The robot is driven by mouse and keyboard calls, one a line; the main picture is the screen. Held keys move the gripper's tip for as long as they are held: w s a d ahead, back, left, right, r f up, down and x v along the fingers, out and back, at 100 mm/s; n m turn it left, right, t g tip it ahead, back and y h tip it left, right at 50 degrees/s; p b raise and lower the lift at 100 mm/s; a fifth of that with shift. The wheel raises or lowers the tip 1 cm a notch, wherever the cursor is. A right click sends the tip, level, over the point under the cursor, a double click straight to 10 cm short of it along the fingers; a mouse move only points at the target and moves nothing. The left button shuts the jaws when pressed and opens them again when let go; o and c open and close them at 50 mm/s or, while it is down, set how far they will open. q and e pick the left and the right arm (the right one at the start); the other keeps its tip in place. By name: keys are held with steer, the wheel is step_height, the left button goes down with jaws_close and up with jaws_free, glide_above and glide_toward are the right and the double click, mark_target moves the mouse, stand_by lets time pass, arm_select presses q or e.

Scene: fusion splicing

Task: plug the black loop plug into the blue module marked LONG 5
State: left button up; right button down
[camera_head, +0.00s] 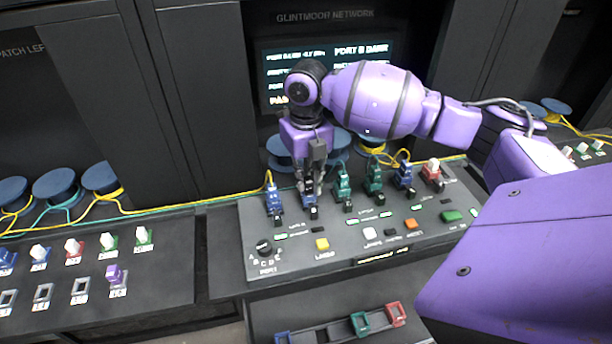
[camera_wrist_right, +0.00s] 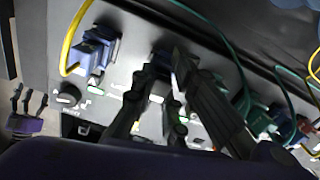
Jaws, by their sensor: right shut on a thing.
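My right gripper (camera_head: 308,186) reaches down from above at the second module from the left on the console. It also shows in the wrist view (camera_wrist_right: 168,72), its dark fingers close around something small and dark. This fits the black loop plug, but the fingers hide most of it. The blue module (camera_head: 310,212) is directly under the fingertips, touching or almost touching; how deep the plug sits cannot be told. Its label is too small to read, so LONG 5 cannot be confirmed.
Another blue module (camera_head: 274,204) with a yellow fibre stands close on the left; a teal module (camera_head: 343,186) stands on the right. A black knob (camera_head: 264,246) and a yellow button (camera_head: 322,244) are in front. A rack with coloured frames (camera_head: 361,323) lies below the console.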

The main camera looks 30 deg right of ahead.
steer(key=c, duration=1.7)
jaws_free()
steer(key=shift+o, duration=0.2)
step_height(320, 180, up, 12)
